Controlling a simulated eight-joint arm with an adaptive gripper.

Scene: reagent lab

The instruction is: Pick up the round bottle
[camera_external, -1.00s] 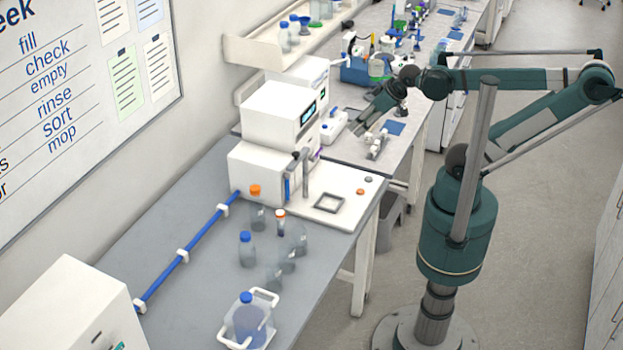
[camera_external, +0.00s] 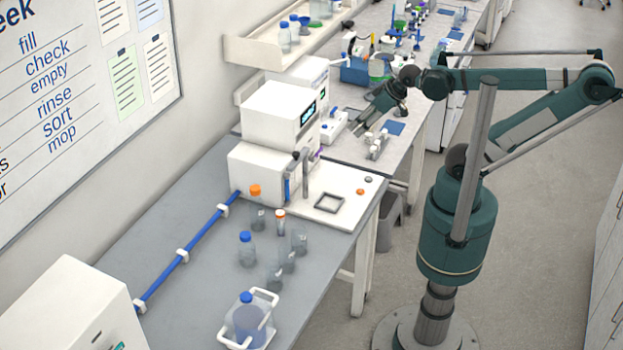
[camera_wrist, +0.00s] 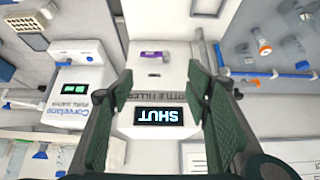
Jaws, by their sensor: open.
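Several bottles stand on the grey bench in the external view: a clear one with an orange cap (camera_external: 257,218), one with a blue cap (camera_external: 246,254), and a slim one with an orange-and-white cap (camera_external: 280,225). A larger blue-capped bottle (camera_external: 247,322) sits in a white carrier. I cannot tell which is the round bottle. My gripper (camera_external: 360,127) is open and empty, away from these bottles, beyond the white bottle filler. In the wrist view, my gripper (camera_wrist: 161,78) has its green fingers apart, with the filler's "SHUT" display (camera_wrist: 158,116) visible between them.
The white filler (camera_external: 280,110) and its platform (camera_external: 335,190) stand between my gripper and the bottles. Clear, capless vessels (camera_external: 288,260) stand among the bottles. A blue rail (camera_external: 180,258) runs along the bench's wall side. Bare bench (camera_external: 150,235) lies left of it.

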